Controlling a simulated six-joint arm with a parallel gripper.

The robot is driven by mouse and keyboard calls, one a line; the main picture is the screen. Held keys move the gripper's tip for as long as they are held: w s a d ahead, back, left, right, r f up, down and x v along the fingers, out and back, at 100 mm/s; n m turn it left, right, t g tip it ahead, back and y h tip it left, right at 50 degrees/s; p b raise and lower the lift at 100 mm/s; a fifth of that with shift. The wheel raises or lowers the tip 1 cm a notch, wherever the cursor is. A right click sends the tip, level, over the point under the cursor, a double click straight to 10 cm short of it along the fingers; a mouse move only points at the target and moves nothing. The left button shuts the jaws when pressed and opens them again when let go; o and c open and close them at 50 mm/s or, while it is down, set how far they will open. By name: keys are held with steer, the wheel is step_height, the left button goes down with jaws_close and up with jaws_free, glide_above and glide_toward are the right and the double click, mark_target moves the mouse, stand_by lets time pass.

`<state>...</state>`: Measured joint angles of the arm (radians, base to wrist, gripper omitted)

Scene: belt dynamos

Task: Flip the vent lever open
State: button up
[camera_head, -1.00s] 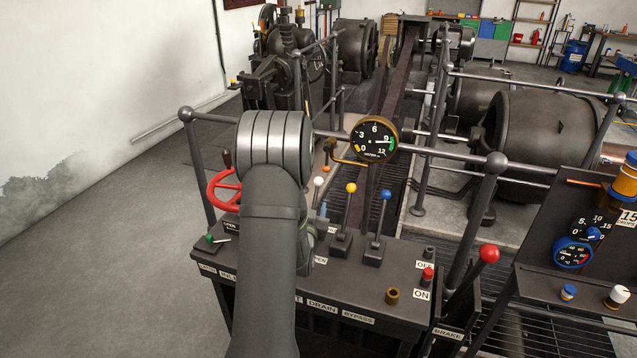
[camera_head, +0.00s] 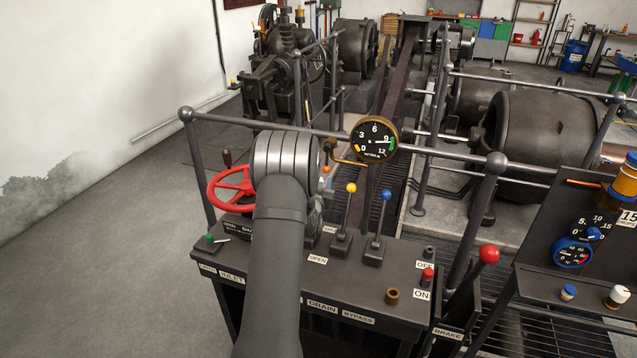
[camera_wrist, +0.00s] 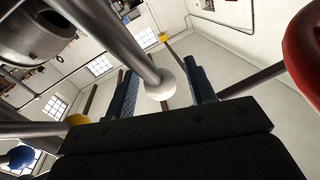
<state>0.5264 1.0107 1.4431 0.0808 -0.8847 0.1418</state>
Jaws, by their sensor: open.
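The lever with the white knob (camera_wrist: 160,88) shows in the wrist view, its grey rod running up and left from the knob. In the head view my arm hides this lever. My gripper (camera_wrist: 163,92) is open, with one blue-grey finger on each side of the white knob. The knob appears between the fingers; I cannot tell whether either touches it. In the head view the fingers are hidden behind my wrist. An "OPEN" label (camera_head: 318,260) is visible on the console (camera_head: 365,285), just right of my arm.
The yellow-knobbed lever (camera_head: 350,189) and blue-knobbed lever (camera_head: 385,196) stand close on the right. A red handwheel (camera_head: 229,188) is close on the left. A railing and a round gauge (camera_head: 374,140) stand behind. A red-knobbed brake lever (camera_head: 488,254) is farther right.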

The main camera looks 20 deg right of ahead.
jaws_close()
steer(key=shift+s+a+r, duration=0.1)
steer(key=shift+a, duration=0.05)
steer(key=shift+s+a+r+t+h, duration=0.4)
steer(key=shift+s+a+t, duration=0.1)
steer(key=shift+s+a, duration=0.05)
steer(key=s+a+f+n+t+h, duration=0.1)
steer(key=s+a+t, duration=0.2)
steer(key=s+a, duration=0.8)
steer(key=shift+s+a+h, duration=0.3)
steer(key=shift+s+a, duration=0.1)
steer(key=shift+f, duration=0.1)
